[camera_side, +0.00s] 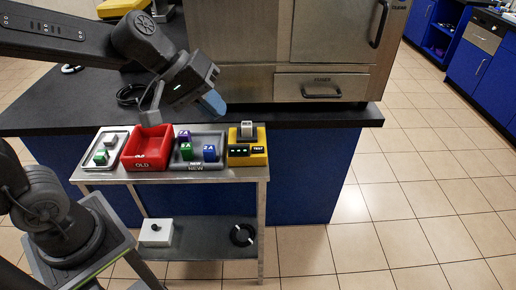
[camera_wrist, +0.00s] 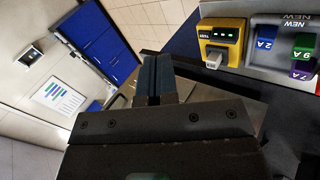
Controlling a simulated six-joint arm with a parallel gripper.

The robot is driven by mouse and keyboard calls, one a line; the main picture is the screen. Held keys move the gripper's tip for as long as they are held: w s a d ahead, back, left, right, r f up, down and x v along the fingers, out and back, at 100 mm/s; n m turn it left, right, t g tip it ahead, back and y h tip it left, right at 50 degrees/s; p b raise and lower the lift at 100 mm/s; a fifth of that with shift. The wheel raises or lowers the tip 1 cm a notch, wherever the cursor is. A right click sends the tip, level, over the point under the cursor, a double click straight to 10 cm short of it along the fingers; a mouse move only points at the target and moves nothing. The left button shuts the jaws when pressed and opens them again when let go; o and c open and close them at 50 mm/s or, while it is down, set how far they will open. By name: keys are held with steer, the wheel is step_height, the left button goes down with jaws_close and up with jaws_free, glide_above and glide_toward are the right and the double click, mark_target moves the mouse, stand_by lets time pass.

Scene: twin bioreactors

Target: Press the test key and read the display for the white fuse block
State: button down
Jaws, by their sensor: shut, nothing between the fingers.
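The yellow tester (camera_side: 248,159) stands at the right end of the cart top; it also shows at the top of the wrist view (camera_wrist: 222,24). The white fuse block (camera_side: 247,129) sits upright on the back of the tester, and it shows in the wrist view (camera_wrist: 213,61). The dark display (camera_wrist: 222,34) has small green lights, with no number I can read. The key's TEST label (camera_side: 258,149) is right of the display in the side view. My gripper (camera_side: 214,104) is shut and empty, above and left of the tester, apart from it. Its fingers show in the wrist view (camera_wrist: 156,77).
Left of the tester are a grey NEW tray (camera_side: 196,167) with purple, green and blue blocks, a red OLD bin (camera_side: 147,148) and a tray (camera_side: 79,174) with green and pale blocks. A dark bench (camera_side: 310,117) and steel cabinet (camera_side: 235,75) stand behind.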

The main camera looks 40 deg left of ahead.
steer(key=w+f+n+t+h, duration=0.1)
steer(key=w+f+n, duration=0.4)
steer(key=w, duration=0.4)
steer(key=n+t, duration=0.1)
steer(key=n, duration=0.6)
glide_above(257, 150)
step_height(257, 150, down, 5)
steer(key=shift+r, duration=0.1)
steer(key=shift+f, duration=4.4)
steer(key=shift+f, duration=0.1)
steer(key=shift+f, duration=0.3)
